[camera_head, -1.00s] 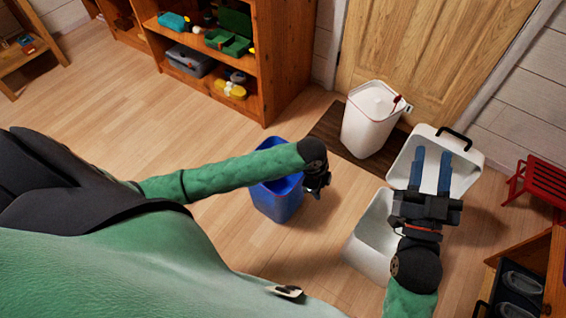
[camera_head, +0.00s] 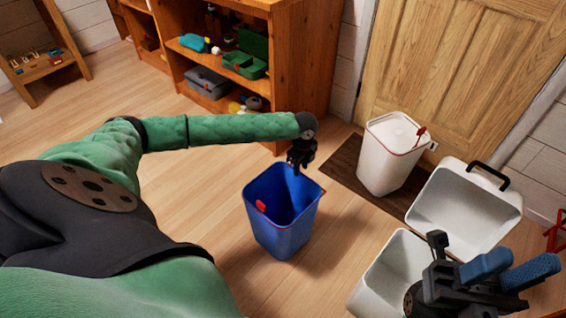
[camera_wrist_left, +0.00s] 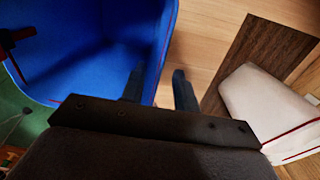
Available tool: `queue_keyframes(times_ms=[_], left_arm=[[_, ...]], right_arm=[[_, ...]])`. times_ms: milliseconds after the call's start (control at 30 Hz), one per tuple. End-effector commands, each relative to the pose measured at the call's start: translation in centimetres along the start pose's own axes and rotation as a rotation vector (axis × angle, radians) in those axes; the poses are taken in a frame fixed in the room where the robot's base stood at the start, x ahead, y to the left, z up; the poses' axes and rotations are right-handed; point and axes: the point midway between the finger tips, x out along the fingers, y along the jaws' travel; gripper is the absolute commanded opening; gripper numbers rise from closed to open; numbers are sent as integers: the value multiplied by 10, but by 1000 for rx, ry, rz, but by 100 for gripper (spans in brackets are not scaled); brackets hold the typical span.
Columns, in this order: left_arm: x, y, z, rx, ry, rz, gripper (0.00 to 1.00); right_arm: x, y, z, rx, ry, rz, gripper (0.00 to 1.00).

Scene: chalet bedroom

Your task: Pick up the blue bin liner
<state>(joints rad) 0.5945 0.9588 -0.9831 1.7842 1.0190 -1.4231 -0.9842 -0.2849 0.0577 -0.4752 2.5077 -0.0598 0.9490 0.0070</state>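The blue bin liner (camera_head: 284,228) is an open-topped blue bucket with red tabs at its rim. It stands upright on the wooden floor. My left gripper (camera_head: 297,172) hangs over its far rim. In the left wrist view, the liner (camera_wrist_left: 95,50) fills the upper left. The left gripper's fingers (camera_wrist_left: 160,90) are apart and empty there, one over the liner's inside and one over the floor, with the rim running between them. Whether they touch the rim is unclear. My right gripper (camera_head: 518,270), with blue fingers apart and empty, is at the lower right.
A white bin (camera_head: 391,158) stands on a dark mat (camera_head: 345,160) by the wooden door. An open white container (camera_head: 395,268) with a raised lid (camera_head: 462,212) stands to the right. Wooden shelves (camera_head: 303,60) are behind. Floor left of the liner is clear.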

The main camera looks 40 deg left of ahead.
Motion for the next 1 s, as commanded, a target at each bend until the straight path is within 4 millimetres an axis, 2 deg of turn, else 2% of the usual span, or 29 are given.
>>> queue_keyframes(times_ms=[33,267,533,833,1000], left_arm=[[7,0,0,0,0,1,31],[24,0,-2,-1,-1,1,31],[58,0,-7,-1,0,1,31],[62,0,-7,0,-1,0,31],[62,0,-7,0,-1,0,0]], right_arm=[[-2,0,0,4,1,1,36],[-6,-2,2,20,4,8,36],[-16,-5,4,42,7,9,36],[-18,-5,4,41,-1,3,36],[-18,-5,4,41,-2,4,36]])
